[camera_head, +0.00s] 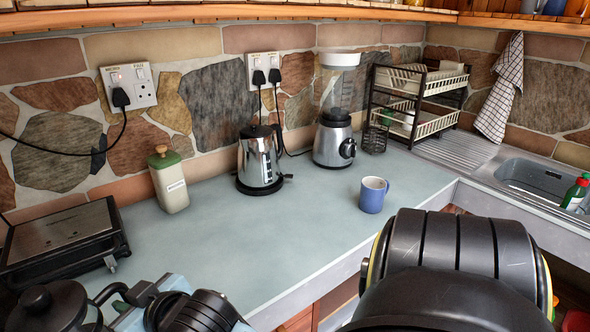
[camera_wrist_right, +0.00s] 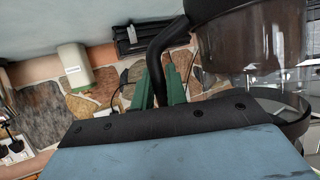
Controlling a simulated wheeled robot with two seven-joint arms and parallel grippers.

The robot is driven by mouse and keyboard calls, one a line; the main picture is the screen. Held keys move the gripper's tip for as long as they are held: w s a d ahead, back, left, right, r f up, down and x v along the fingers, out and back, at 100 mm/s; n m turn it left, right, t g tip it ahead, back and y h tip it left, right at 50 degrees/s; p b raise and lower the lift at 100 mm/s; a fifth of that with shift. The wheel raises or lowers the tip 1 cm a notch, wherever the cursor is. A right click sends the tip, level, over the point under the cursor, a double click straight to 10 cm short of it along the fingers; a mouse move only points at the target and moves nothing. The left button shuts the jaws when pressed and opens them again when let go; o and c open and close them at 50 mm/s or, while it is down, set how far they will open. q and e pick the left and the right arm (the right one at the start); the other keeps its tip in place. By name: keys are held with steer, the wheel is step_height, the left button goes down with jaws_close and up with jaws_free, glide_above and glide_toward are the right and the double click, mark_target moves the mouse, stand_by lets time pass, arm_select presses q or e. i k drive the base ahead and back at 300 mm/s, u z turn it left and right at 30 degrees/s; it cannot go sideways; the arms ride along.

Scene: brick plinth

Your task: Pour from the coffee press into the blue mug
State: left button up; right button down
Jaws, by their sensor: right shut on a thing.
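The coffee press (camera_head: 48,308) is at the lower left corner of the head view, with its black lid and knob showing and its lower part cut off. My right gripper (camera_head: 118,294) is shut on its black handle. In the right wrist view, the green fingers (camera_wrist_right: 160,92) close around the handle (camera_wrist_right: 166,40), beside the dark glass body (camera_wrist_right: 262,45). I cannot tell the press's exact tilt or what is in it. The blue mug (camera_head: 372,196) stands upright on the counter, right of centre, well apart from the press. Its contents are not clear. My left gripper is not in view.
A black grill (camera_head: 65,242) and a cream bottle (camera_head: 169,182) stand at left. A steel kettle (camera_head: 260,160) and a blender (camera_head: 334,135) stand behind the mug. A dish rack (camera_head: 418,98) and sink (camera_head: 540,180) are at right. The counter (camera_head: 250,235) left of the mug is clear.

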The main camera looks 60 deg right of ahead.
mark_target(376, 193)
steer(key=k, duration=2.25)
steer(key=z, duration=1.05)
steer(key=i, duration=1.7)
